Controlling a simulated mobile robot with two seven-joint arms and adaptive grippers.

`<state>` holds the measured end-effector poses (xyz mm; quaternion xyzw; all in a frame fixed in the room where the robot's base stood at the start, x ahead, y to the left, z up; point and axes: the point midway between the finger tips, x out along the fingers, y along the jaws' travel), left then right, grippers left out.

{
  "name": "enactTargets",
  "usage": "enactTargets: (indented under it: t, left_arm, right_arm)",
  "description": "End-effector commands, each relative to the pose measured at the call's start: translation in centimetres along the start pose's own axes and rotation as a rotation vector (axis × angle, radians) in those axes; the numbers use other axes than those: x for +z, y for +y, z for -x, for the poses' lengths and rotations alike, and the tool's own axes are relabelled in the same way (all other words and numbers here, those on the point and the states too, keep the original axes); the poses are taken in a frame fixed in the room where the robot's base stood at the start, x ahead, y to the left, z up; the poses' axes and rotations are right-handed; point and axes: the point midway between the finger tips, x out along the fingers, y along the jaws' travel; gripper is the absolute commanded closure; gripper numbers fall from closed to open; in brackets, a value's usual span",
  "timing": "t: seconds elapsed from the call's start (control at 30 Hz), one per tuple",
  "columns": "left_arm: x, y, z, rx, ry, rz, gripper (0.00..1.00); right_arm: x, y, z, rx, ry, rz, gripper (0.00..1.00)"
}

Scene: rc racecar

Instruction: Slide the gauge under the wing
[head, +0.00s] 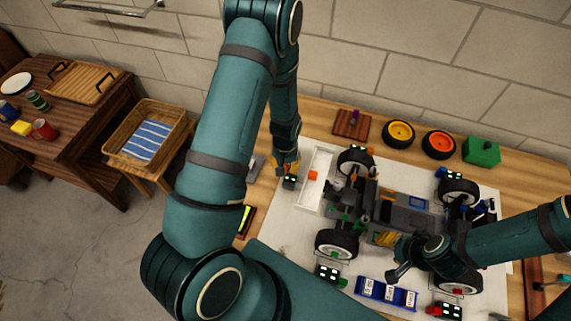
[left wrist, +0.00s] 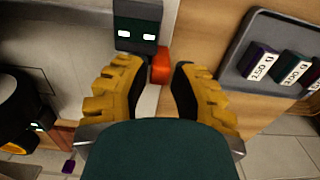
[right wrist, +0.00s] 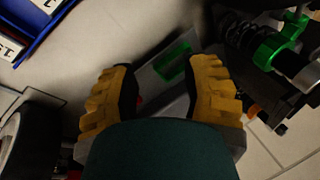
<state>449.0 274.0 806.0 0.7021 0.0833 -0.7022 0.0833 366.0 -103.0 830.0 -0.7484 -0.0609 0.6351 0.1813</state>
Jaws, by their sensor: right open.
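The RC car (head: 400,205) stands on a pale board, with a white flat wing (head: 318,180) at its left end. A small dark block with two lit white windows (head: 290,182) sits beside the wing; it looks like the gauge, but I cannot be sure. The left wrist view shows this block (left wrist: 137,25) with an orange-red piece (left wrist: 160,67) beside it, just beyond my fingertips. My left gripper (head: 287,168) is open; it also shows in the left wrist view (left wrist: 158,68). My right gripper (right wrist: 163,75) is open over a grey part with a green rectangle (right wrist: 173,62).
A blue tray with white labels (head: 386,293) lies in front of the car. Two loose wheels (head: 398,133) and a green box (head: 481,152) stand behind it. A dark tray of labelled blocks (left wrist: 265,55) is near my left gripper. A shock absorber (right wrist: 265,45) is near my right gripper.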

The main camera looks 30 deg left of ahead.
Motion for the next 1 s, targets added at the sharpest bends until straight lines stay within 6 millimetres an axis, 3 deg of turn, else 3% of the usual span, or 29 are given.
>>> enactTargets:
  t: [0.37, 0.67, 0.93, 0.97, 1.0]
  left_arm:
    - [0.0, 0.1, 0.0, 0.000, 0.000, -0.001, 1.00]
    - [0.1, 3.4, -0.1, 0.000, -0.001, -0.004, 1.00]
    - [0.1, 3.6, -0.1, 0.002, -0.002, -0.003, 1.00]
    - [0.1, 3.6, -0.1, 0.002, -0.002, -0.004, 0.71]
    - [0.1, 3.6, -0.1, 0.002, -0.002, -0.003, 0.57]
  right_arm:
    - [0.0, 0.0, 0.0, 0.000, 0.000, 0.000, 0.53]
    - [0.1, 0.1, -0.2, 0.000, -0.001, 0.000, 0.53]
    - [0.1, 0.1, -0.2, 0.000, -0.001, 0.000, 0.53]
    - [0.1, 0.1, -0.2, 0.000, -0.001, 0.000, 0.53]
    - [0.1, 0.1, -0.2, 0.000, -0.001, 0.000, 0.53]
